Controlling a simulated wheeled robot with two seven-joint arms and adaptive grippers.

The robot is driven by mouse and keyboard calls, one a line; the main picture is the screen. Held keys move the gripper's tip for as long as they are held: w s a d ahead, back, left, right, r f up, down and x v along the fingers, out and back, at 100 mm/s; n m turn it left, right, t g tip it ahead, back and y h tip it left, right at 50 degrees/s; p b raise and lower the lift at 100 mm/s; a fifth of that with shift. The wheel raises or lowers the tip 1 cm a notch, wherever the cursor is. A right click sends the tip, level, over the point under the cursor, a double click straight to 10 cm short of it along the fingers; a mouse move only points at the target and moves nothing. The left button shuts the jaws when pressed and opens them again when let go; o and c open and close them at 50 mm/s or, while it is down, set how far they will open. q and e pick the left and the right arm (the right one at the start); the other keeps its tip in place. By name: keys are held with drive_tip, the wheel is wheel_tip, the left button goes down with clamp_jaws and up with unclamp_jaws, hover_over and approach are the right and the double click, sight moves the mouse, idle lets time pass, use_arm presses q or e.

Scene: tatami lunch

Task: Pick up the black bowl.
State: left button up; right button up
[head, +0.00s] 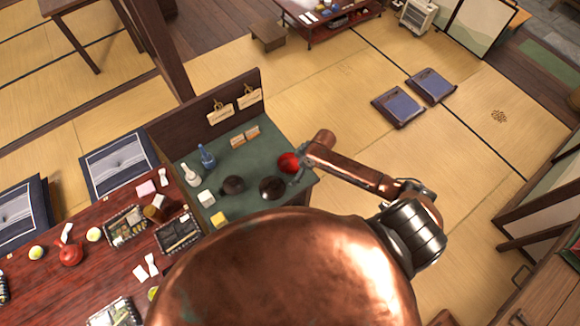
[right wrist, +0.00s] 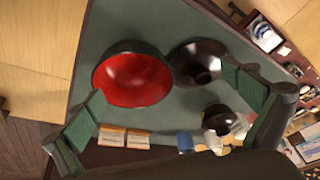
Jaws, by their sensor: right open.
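A black bowl (head: 272,188) sits on the green counter top, and it shows as a glossy dark round vessel right of centre in the right wrist view (right wrist: 199,62). A bowl with a red inside and dark rim (right wrist: 133,78) is beside it, and shows as a red spot in the head view (head: 289,162). My right gripper (head: 301,169) is over the counter's right side, close to the red bowl. In the right wrist view its fingers (right wrist: 165,90) are wide apart, with nothing between them held. My left gripper is not in view.
A smaller dark round item (head: 233,184) stands left of the black bowl. Blue and white bottles (head: 207,156) and small wooden blocks (head: 245,136) are farther back. The counter's raised wooden back (head: 215,110) borders its far side. A red table (head: 90,210) with food trays adjoins at left.

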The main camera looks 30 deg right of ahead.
sight(288, 168)
drive_tip(key=w+d, duration=0.1)
drive_tip(key=d, duration=0.1)
drive_tip(key=w+d, duration=0.1)
drive_tip(key=shift+w+r, duration=0.25)
drive_tip(key=shift+w, duration=0.1)
drive_tip(key=shift+w+f, duration=0.25)
drive_tip(key=shift+p+x, duration=0.65)
drive_tip(key=shift+x, duration=2.85)
drive_tip(key=shift+a+r, duration=0.1)
drive_tip(key=c, duration=1.4)
